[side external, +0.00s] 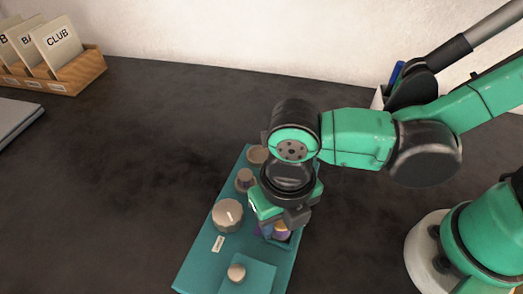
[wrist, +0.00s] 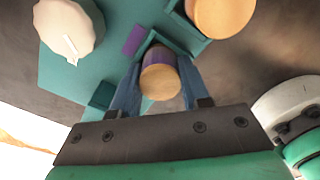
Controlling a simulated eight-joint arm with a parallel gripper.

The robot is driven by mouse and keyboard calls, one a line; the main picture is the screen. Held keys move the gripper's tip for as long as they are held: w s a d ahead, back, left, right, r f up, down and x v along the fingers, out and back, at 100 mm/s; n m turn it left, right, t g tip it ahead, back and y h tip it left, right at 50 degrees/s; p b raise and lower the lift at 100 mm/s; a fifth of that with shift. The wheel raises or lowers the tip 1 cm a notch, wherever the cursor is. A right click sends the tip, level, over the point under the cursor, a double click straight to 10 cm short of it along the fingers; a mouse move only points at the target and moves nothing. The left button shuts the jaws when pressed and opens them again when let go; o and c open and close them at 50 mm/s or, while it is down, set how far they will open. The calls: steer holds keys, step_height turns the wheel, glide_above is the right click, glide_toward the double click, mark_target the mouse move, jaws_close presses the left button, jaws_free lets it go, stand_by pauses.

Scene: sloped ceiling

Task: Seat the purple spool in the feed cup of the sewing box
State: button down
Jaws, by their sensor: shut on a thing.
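The purple spool (wrist: 160,82) has a pale wooden end and a purple body; it also shows small and partly covered in the side view (side external: 281,236). My gripper (wrist: 160,70) is shut on it, with one blue finger on each side; in the side view my gripper (side external: 276,226) is over the box's right part. The teal sewing box (side external: 196,268) lies beneath. A low teal-walled holder (wrist: 174,39), beside a purple square (wrist: 134,41), is right at the spool's far end. It looks like the feed cup; whether the spool is inside or above it, I cannot tell.
A large round knob (side external: 227,215), a small knob (side external: 237,272) and brown round parts (side external: 245,179) stand on the box. Another wooden-topped cylinder (wrist: 221,14) stands close to the spool. A wooden card holder (side external: 80,74) is far left.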

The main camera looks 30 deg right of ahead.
steer(key=shift+r, duration=0.1)
step_height(320, 180, up, 19)
steer(key=w+d+m, duration=0.4)
steer(key=w, duration=0.9)
steer(key=f, duration=1.4)
steer(key=shift+w+d+f, duration=0.2)
steer(key=shift+d+f, duration=0.05)
steer(key=shift+f, duration=2.2)
steer(key=shift+f, duration=0.1)
steer(key=shift+c, duration=2.1)
jaws_free()
